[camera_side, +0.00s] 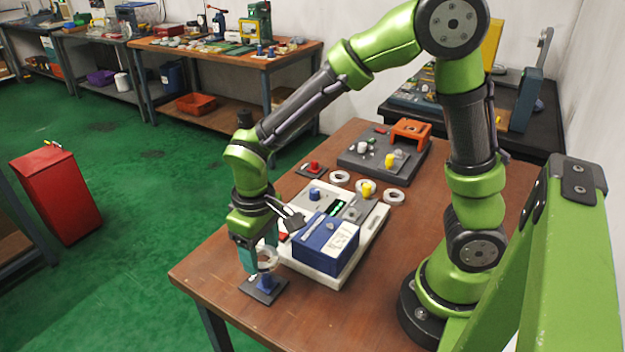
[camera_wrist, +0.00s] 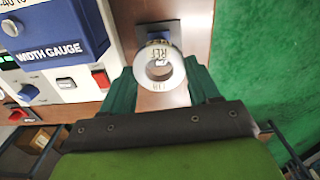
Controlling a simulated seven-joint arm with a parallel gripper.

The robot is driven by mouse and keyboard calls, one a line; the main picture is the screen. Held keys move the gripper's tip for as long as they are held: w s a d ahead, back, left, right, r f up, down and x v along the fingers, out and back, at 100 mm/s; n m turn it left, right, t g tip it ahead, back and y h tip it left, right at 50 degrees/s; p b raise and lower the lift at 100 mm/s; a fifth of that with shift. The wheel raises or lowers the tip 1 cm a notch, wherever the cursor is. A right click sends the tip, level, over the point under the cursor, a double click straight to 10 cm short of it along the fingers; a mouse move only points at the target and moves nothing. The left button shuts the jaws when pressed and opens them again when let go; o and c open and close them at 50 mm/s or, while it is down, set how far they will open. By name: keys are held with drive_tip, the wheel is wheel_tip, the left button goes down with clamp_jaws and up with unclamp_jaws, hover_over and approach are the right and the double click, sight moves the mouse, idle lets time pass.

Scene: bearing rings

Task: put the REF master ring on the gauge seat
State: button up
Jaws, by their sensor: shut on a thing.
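My gripper (camera_side: 258,259) is shut on a pale ring (camera_side: 268,259), held near the table's front left corner. In the wrist view the ring (camera_wrist: 158,69) carries "REF" lettering and sits between the fingertips (camera_wrist: 160,78). It is just above or at a blue post (camera_side: 265,284) on a small dark plate (camera_side: 250,290); I cannot tell if it still surrounds the post top. The blue width gauge (camera_side: 325,243) stands on a white base (camera_side: 372,238) to the right, labelled "WIDTH GAUGE" in the wrist view (camera_wrist: 60,35). The gauge seat cannot be picked out with certainty.
A yellow-topped post (camera_side: 367,188) stands at the base's back end, with pale rings (camera_side: 339,177) (camera_side: 394,197) near it. A red post on a plate (camera_side: 313,168) and a dark tray with an orange bracket (camera_side: 409,132) lie behind.

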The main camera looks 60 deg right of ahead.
drive_tip(key=r, duration=0.1)
drive_tip(key=d+r, duration=0.2)
drive_tip(key=shift+w+r+m, duration=0.15)
drive_tip(key=shift+w+m, duration=0.25)
drive_tip(key=d+m, duration=0.3)
drive_tip(key=d, duration=0.8)
drive_tip(key=m, duration=0.3)
hover_over(352, 209)
drive_tip(key=shift+d+r, duration=0.1)
drive_tip(key=shift+r, duration=0.2)
drive_tip(key=shift+f+n, duration=0.4)
drive_tip(key=shift+f, duration=1.6)
drive_tip(key=shift+f, duration=0.35)
drive_tip(key=shift+f, duration=0.65)
drive_tip(key=shift+f, duration=0.7)
